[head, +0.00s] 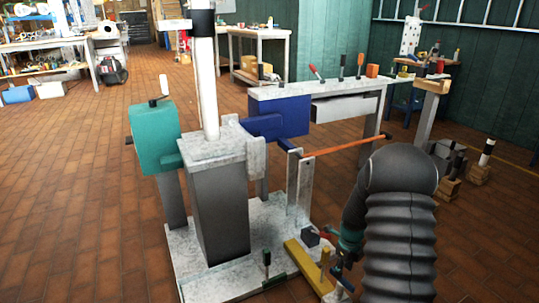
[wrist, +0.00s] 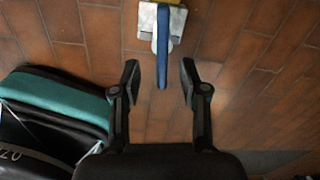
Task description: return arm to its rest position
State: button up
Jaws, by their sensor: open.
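My gripper (wrist: 158,82) shows in the wrist view with its two dark fingers apart. A blue upright handle (wrist: 162,48) on a pale grey block lies in line with the gap between the fingers. Neither finger visibly touches it, and I cannot tell how deep it sits between them. In the head view my dark ribbed arm reaches down at the right and hides most of the gripper. A white mast (head: 205,85) stands upright on a grey pedestal (head: 220,205) at the centre left.
A pale base plate (head: 205,277) carries the pedestal. A yellow bar (head: 301,266) lies near my arm. An orange rod (head: 345,144) juts right from the stand. A bench (head: 325,88) with tools stands behind. Tiled floor (head: 75,200) is clear at left.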

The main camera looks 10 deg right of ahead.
jog(key=s+a+r+n+t+p, duration=0.1)
jog(key=s+a+r+n, duration=0.3)
jog(key=r, duration=0.5)
jog(key=s+a+r+n+t+p, duration=0.15)
jog(key=r+n, duration=0.35)
jog(key=r, duration=0.5)
jog(key=s+a+r+n+p, duration=0.1)
jog(key=s+a+r+n, duration=0.35)
jog(key=r, duration=0.45)
jog(key=s+a+r+n+t+p, duration=0.1)
jog(key=s+a+r+n, duration=0.2)
jog(key=s+r+n, duration=0.3)
jog(key=s+a+r+n+t+p, duration=0.2)
jog(key=s+r+n, duration=0.4)
jog(key=s+n, duration=0.4)
jog(key=shift+s+a+p, duration=0.3)
jog(key=shift+s+a, duration=0.35)
jog(key=shift+s, duration=0.4)
